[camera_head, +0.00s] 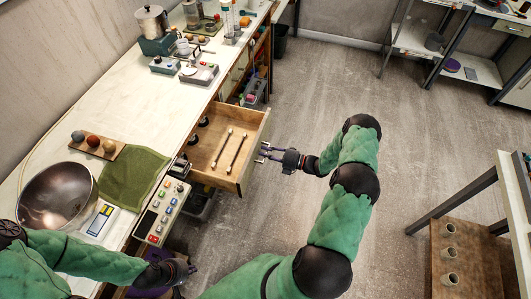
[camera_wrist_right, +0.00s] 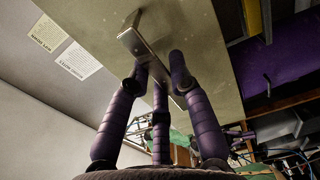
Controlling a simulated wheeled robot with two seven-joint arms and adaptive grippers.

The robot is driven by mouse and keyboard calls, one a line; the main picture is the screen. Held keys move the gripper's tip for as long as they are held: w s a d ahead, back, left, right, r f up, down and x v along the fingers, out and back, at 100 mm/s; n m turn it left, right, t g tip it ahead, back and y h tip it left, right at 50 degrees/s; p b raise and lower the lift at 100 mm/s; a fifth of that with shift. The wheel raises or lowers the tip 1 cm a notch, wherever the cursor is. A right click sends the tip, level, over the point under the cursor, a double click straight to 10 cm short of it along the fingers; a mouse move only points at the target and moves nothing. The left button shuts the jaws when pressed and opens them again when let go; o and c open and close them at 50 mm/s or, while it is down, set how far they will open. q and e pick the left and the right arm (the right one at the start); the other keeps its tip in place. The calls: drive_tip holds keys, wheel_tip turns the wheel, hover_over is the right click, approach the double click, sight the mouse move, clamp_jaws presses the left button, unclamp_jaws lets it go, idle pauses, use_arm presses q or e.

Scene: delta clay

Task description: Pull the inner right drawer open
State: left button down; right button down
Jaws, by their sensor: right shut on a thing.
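The wooden drawer (camera_head: 212,166) stands pulled out from under the long bench, open toward the right in the head view. Two thin rods with pale ends (camera_head: 232,152) and several dark round things lie inside it. My right gripper (camera_head: 265,152) is at the outer face of the drawer front. In the right wrist view, its purple fingers (camera_wrist_right: 160,68) are closed around the metal bar handle (camera_wrist_right: 135,42) on the pale drawer front (camera_wrist_right: 205,60). My left gripper (camera_head: 187,268) hangs near the bench's front edge, away from the drawer; its fingers are too small to judge.
On the bench (camera_head: 95,100) are a metal bowl (camera_head: 55,197), a green cloth (camera_head: 133,178) and a button panel (camera_head: 162,212). A table (camera_head: 507,190) stands at the right. The floor (camera_head: 300,100) right of the drawer is clear.

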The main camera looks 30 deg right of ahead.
drive_tip(key=c, duration=1.1)
unclamp_jaws()
drive_tip(key=v, duration=1.2)
